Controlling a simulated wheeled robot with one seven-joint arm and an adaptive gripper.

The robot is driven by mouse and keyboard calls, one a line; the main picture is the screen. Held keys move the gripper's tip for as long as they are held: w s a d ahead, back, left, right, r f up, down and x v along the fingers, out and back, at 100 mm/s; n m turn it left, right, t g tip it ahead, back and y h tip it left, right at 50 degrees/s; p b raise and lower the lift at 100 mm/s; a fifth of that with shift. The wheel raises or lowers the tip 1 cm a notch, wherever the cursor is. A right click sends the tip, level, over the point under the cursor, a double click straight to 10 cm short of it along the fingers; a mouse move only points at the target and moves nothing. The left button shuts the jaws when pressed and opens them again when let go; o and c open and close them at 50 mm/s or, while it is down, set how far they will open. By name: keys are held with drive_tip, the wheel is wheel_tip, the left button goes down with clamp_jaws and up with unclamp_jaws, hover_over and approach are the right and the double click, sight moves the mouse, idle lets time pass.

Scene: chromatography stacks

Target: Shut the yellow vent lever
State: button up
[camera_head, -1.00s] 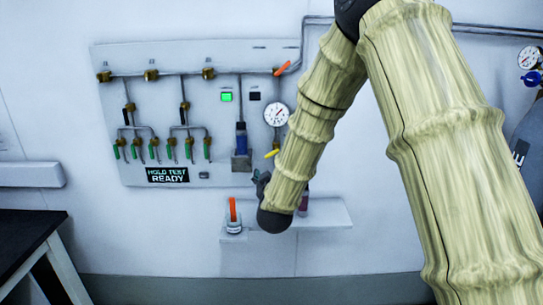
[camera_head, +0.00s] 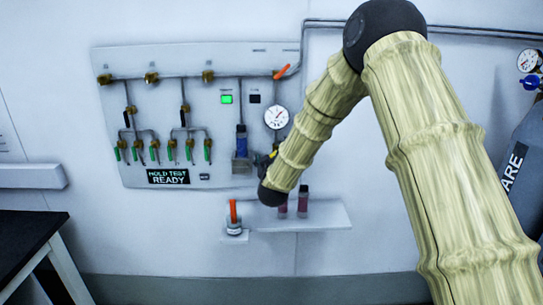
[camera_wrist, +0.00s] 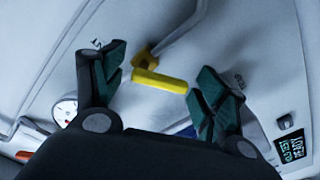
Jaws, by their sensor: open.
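The yellow vent lever (camera_wrist: 160,81) shows in the wrist view as a short bar on a brass valve body, at the end of a grey pipe. My gripper (camera_wrist: 161,77) is open, with one dark green-padded finger on each side of the lever. The lever lies across the gap between the fingers; I see no clear contact. In the head view my arm largely hides the lever and most of my gripper, just below the round gauge (camera_head: 277,116).
The wall panel (camera_head: 225,60) carries several green-handled valves, a blue-topped column (camera_head: 241,142) and a lit READY sign (camera_head: 168,176). A gas cylinder (camera_head: 525,165) stands at right.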

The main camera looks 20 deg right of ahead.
drive_tip(key=c, duration=1)
drive_tip(key=shift+c, duration=0.2)
drive_tip(key=shift+m+b, duration=0.3)
drive_tip(key=m+b, duration=0.1)
drive_tip(key=m, duration=0.1)
drive_tip(key=shift+a+r+m, duration=0.1)
drive_tip(key=shift+r+m, duration=0.05)
drive_tip(key=shift+m, duration=0.25)
drive_tip(key=shift+r+m+b, duration=0.2)
drive_tip(key=shift+m+b, duration=0.3)
drive_tip(key=shift+m, duration=0.25)
drive_tip(key=shift+r+m+b, duration=0.15)
drive_tip(key=shift+m+b, duration=0.35)
drive_tip(key=shift+m, duration=0.25)
drive_tip(key=shift+w, duration=0.1)
drive_tip(key=o, duration=1)
